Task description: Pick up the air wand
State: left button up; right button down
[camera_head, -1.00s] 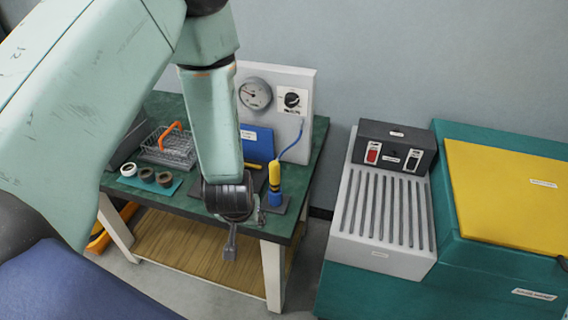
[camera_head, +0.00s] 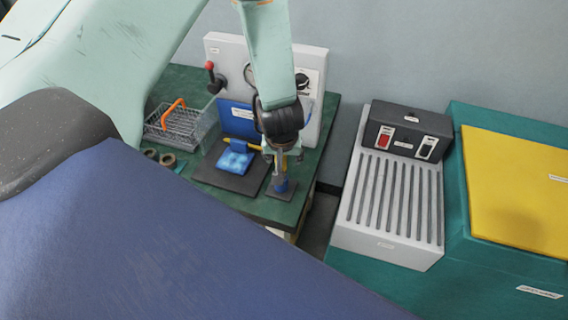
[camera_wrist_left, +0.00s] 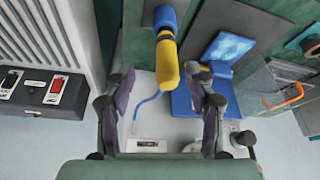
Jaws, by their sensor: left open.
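The air wand (camera_wrist_left: 167,62) is yellow with a blue band and stands in a blue holder (camera_head: 282,185) on a small dark base at the bench's front right corner. A blue hose (camera_wrist_left: 146,100) runs from it toward the panel. My left gripper (camera_head: 282,156) is over the wand, hiding most of it in the head view. In the wrist view the open fingers of my left gripper (camera_wrist_left: 161,76) stand on either side of the wand's yellow body, with gaps visible. My right gripper is not in view.
A dark plate with a blue pad (camera_head: 236,161) lies left of the wand. A wire basket (camera_head: 177,122) with an orange handle and several rings sit farther left. A grey gauge panel (camera_head: 313,64) stands behind. A ribbed grey unit (camera_head: 391,205) is to the right.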

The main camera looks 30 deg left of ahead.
pick_arm(q)
jog(key=x, duration=0.2)
jog(key=a+x, duration=0.1)
jog(key=x, duration=0.2)
jog(key=shift+a+f, duration=0.2)
jog(key=shift+a, duration=0.05)
jog(key=shift+w+d+f, duration=0.1)
jog(key=shift+w+f, duration=0.15)
jog(key=shift+f, duration=0.1)
jog(key=shift+s+d+r, duration=0.1)
jog(key=shift+d+r, duration=0.05)
jog(key=shift+c, duration=0.5)
jog(key=shift+a, duration=0.3)
jog(key=c, duration=0.5)
jog(key=shift+d, duration=0.2)
jog(key=c, duration=0.4)
grip_shut()
jog(key=shift+a, duration=0.1)
